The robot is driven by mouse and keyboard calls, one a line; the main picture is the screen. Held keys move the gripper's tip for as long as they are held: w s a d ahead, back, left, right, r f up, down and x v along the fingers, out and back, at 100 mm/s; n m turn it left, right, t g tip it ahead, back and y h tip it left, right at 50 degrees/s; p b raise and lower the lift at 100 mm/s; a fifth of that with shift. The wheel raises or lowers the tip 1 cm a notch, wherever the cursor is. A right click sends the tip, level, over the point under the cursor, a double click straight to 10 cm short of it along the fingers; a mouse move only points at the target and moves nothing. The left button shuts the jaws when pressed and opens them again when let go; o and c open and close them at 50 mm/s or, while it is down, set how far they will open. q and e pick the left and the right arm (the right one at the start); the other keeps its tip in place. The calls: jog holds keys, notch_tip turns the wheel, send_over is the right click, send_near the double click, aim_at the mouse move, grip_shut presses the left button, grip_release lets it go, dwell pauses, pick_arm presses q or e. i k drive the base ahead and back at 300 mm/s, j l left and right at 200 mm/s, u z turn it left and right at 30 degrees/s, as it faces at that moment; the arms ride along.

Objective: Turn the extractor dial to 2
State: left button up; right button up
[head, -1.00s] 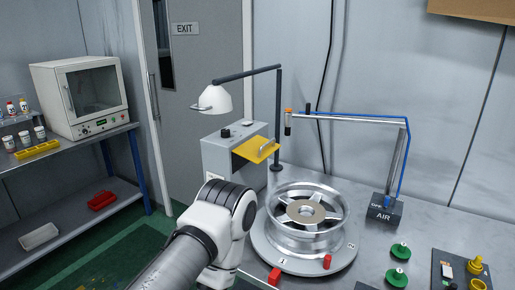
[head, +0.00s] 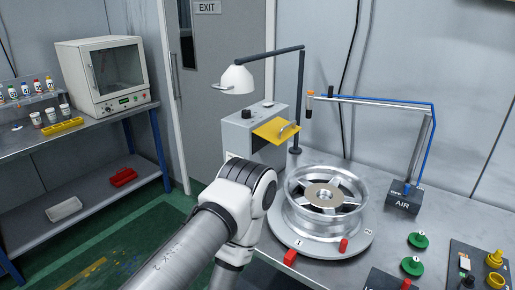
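No dial in view has a readable extractor label or number. A grey box (head: 238,137) at the back edge of the bench has a black knob (head: 246,114) on top and a yellow flap (head: 274,131) with a handle. I cannot tell which way the knob points. A dark panel at the bottom right carries yellow knobs (head: 494,258). My white and grey arm rises from the bottom, in front of the grey box, and covers its lower part. Neither gripper shows; the visible arm's end is hidden or out of frame.
A silver wheel (head: 324,199) sits on a round turntable (head: 305,246) with red blocks. A lamp (head: 235,80) hangs over the grey box. An air boom on the AIR block (head: 404,197) spans behind the wheel. Green knobs (head: 412,266) lie at right. A side bench (head: 85,133) holds an oven.

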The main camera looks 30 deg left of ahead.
aim_at(246, 114)
jog(key=j+z, duration=0.9)
